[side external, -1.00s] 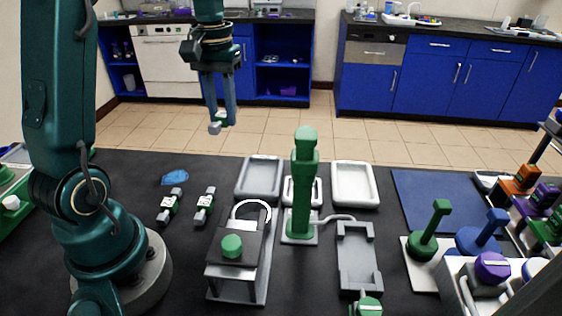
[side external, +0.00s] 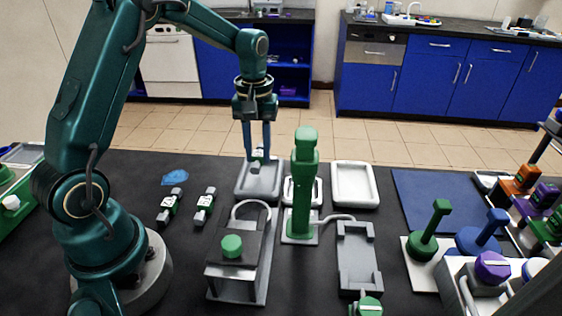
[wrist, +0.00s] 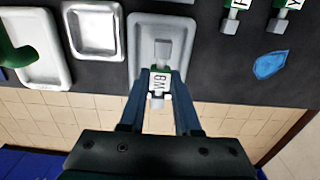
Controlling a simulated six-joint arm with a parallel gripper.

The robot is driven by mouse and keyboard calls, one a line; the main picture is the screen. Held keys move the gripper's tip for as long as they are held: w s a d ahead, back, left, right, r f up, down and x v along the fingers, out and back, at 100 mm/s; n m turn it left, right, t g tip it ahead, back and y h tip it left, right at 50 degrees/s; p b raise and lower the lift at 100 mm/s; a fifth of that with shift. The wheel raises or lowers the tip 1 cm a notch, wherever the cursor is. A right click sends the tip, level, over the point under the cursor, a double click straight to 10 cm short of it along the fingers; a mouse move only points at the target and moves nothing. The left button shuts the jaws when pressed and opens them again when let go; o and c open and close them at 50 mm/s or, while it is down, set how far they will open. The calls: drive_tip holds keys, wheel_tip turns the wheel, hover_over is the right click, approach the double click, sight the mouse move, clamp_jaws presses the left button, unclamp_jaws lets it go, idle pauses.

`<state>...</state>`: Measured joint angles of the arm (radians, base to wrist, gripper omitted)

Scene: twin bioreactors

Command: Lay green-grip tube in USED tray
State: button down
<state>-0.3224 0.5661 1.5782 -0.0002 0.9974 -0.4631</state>
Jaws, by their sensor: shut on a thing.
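My gripper (side external: 257,152) points down over the grey tray (side external: 243,193) at the back left of the bench. It is shut on a small tube (side external: 257,167) with grey ends and a white label. In the wrist view the tube (wrist: 159,80) lies between the fingertips (wrist: 160,92), in front of the grey tray (wrist: 143,28). The label has dark lettering, and a little green shows beside it. I cannot tell whether the tube touches the tray floor. I see no readable USED marking on any tray.
Two green-grip tubes (side external: 170,205) (side external: 204,205) lie on the black bench to the left, near a blue patch (side external: 175,177). A tall green column (side external: 304,190) stands right of the tray. Another pale tray (side external: 353,201) lies beyond it. A green-knobbed device (side external: 232,247) stands in front.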

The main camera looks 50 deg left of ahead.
sight(260, 157)
drive_tip(key=shift+w+d+f, duration=0.1)
drive_tip(key=shift+f, duration=2)
drive_tip(key=shift+f, duration=0.15)
drive_tip(key=c, duration=0.9)
unclamp_jaws()
